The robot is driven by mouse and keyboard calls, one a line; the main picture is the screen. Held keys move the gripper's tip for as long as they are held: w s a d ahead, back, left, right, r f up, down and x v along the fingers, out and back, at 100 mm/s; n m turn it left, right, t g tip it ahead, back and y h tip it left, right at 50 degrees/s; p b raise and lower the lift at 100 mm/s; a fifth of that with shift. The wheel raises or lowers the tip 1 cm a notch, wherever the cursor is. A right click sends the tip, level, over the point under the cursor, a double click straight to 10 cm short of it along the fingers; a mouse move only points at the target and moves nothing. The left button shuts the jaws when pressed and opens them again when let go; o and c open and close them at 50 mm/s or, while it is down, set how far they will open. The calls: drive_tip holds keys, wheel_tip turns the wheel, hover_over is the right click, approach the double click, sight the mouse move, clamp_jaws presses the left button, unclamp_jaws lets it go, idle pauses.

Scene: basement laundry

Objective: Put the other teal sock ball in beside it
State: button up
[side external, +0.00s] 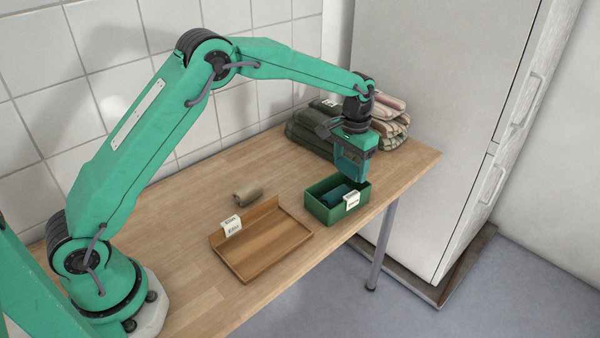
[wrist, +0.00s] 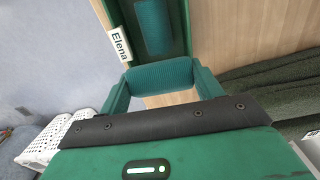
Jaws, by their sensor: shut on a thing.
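My gripper (side external: 352,168) points down just above the green box (side external: 325,212) near the table's right front edge. In the wrist view, it is shut on a teal sock ball (wrist: 160,76), held between the two green fingers. The held ball cannot be made out clearly from the side. The green box also shows in the wrist view (wrist: 183,32), with a white label reading "Elena" on its wall. Another teal sock ball (wrist: 152,25) lies inside the box; it shows in the side view too (side external: 336,196). The held ball appears above the box's near end.
A shallow wooden tray (side external: 262,252) with a white label stands left of the box. A beige sock ball (side external: 248,191) lies behind the tray. Folded towels (side external: 393,121) are stacked behind the gripper. A white basket (wrist: 45,142) is low at left in the wrist view.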

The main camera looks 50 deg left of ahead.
sight(350, 162)
drive_tip(key=shift+f, duration=0.55)
drive_tip(key=o, duration=1)
drive_tip(key=shift+r, duration=0.15)
wheel_tip(350, 162, up, 13)
idle(0.4)
idle(0.5)
